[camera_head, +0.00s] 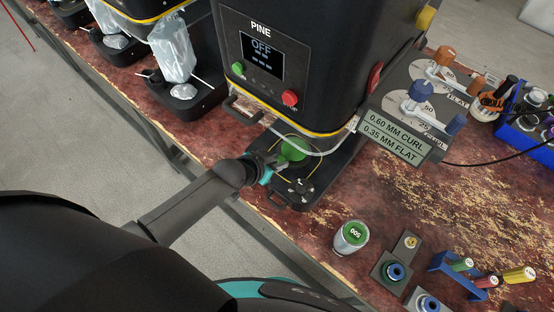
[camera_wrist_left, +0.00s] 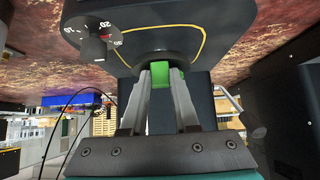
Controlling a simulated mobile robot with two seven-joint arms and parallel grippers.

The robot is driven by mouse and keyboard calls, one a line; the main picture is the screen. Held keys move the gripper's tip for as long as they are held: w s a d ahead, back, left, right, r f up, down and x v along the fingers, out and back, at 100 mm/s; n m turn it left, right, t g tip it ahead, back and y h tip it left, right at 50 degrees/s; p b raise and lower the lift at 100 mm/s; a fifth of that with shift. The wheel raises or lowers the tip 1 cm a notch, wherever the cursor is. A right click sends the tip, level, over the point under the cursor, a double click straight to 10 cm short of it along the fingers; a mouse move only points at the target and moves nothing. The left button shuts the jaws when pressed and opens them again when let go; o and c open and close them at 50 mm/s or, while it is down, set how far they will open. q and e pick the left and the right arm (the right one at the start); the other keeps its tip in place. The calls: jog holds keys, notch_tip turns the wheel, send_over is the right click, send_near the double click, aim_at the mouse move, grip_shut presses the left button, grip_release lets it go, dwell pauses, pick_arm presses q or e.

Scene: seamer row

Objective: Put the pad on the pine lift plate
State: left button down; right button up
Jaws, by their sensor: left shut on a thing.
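The PINE machine (camera_head: 262,62) stands at the top centre, its screen reading OFF. Its black base (camera_head: 318,178) extends in front, with a yellow line around the round lift plate area and a dial at the near end. The green pad (camera_head: 293,149) is over this area, below the machine's head. My left gripper (camera_head: 279,163) reaches in from the left and is shut on the pad. In the left wrist view the green pad (camera_wrist_left: 159,92) sits between the fingertips, close to the dark round plate (camera_wrist_left: 165,62). The plate is mostly hidden in the head view; I cannot tell whether they touch. My right gripper is not in view.
A silver can with a green lid (camera_head: 351,236) stands near the base. A gauge board (camera_head: 398,135), a blue bin (camera_head: 528,128) and a blue rack of coloured-capped tools (camera_head: 462,272) are on the right. A hose loops in front of the machine. Other machines stand at upper left.

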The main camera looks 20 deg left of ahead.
pick_arm(q)
jog(key=shift+f+b, duration=0.3)
jog(key=shift+f, duration=0.2)
jog(key=c, duration=0.6)
grip_release()
jog(key=shift+r, duration=0.1)
